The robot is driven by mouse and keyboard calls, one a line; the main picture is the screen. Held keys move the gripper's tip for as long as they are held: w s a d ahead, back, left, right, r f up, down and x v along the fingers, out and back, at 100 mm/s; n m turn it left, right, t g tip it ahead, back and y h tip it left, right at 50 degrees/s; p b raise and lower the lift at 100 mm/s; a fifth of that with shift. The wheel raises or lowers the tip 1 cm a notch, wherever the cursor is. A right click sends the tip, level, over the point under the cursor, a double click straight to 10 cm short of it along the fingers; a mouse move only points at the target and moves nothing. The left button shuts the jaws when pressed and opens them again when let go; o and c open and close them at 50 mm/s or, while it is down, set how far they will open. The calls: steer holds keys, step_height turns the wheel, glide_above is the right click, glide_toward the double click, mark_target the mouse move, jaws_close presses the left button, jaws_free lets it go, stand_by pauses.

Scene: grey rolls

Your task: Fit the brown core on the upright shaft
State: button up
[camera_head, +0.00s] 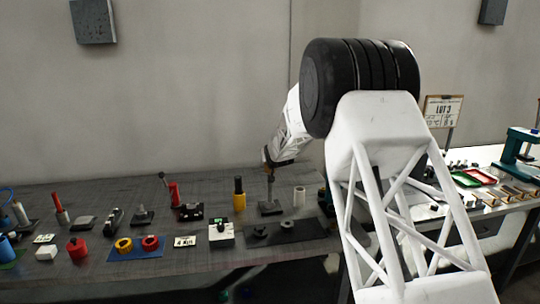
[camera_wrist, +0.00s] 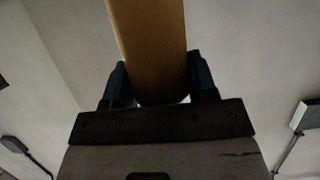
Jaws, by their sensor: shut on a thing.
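The brown core (camera_wrist: 147,45) is a smooth tan-brown tube. It fills the space between the two dark blue fingers of my gripper (camera_wrist: 158,82) in the wrist view and runs out past the top edge. My gripper (camera_head: 274,161) is shut on it. In the head view only a small brownish bit shows at my gripper, so the core's tilt and far end cannot be told. An upright grey shaft (camera_head: 270,187) on a dark square base (camera_head: 270,208) stands on the bench just below my gripper in the picture. Whether the core touches the shaft cannot be told.
A dark mat (camera_head: 290,230) with small grey parts and a white box (camera_head: 221,235) lie in front. Several tools crowd the bench's left. My arm hides the bench's middle right.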

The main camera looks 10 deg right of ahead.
mark_target(271, 188)
steer(key=shift+f, duration=8.2)
